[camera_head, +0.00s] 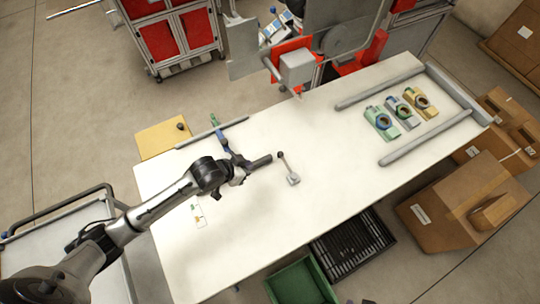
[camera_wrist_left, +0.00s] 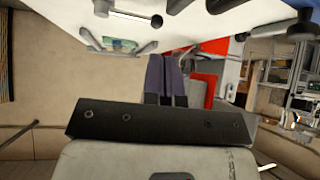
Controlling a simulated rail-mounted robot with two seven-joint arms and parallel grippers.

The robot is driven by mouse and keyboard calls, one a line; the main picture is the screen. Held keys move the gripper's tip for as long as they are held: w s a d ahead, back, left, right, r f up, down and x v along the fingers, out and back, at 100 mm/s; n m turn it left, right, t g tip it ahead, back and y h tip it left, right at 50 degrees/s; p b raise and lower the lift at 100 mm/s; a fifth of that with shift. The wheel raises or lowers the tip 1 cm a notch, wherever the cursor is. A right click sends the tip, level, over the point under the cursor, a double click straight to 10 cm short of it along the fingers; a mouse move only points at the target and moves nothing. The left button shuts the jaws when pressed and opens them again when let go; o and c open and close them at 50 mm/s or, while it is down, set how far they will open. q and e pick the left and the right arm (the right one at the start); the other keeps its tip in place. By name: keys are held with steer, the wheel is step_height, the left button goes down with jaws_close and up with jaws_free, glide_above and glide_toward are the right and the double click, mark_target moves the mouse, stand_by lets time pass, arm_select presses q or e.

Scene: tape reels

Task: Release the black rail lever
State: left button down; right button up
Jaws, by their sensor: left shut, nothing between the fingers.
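A lever with a black knob (camera_head: 280,154) stands on the white table (camera_head: 245,228), its grey rod rising from a small light base. My left gripper (camera_head: 270,159) is shut and empty, its dark fingers pointing right, just left of the knob in the head view. I cannot tell whether they touch it. In the left wrist view the shut fingers (camera_wrist_left: 170,60) show below the table, which appears upside down. A black knob on a grey rod (camera_wrist_left: 156,20) shows above the fingertips there, apart from them in the picture. My right gripper is out of view.
Green, blue and yellow reel parts (camera_head: 382,122) sit between grey rails (camera_head: 425,138) at the table's right end. A blue and green item (camera_head: 221,138) lies by the far-left edge. A dark crate (camera_head: 352,246), a green bin (camera_head: 300,284) and cartons (camera_head: 462,205) stand by the near and right sides.

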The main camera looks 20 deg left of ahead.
arm_select(q)
steer(key=shift+d, duration=0.1)
stand_by(0.3)
steer(key=b, duration=0.2)
glide_toward(278, 156)
steer(key=x, duration=0.3)
steer(key=f+x, duration=0.1)
steer(key=x, duration=0.1)
steer(key=shift+s+f, duration=0.15)
steer(key=shift+s, duration=0.15)
steer(key=shift+w+d+f, duration=0.15)
steer(key=shift+w+d, duration=0.05)
steer(key=shift+w, duration=0.65)
steer(key=shift+a, duration=0.1)
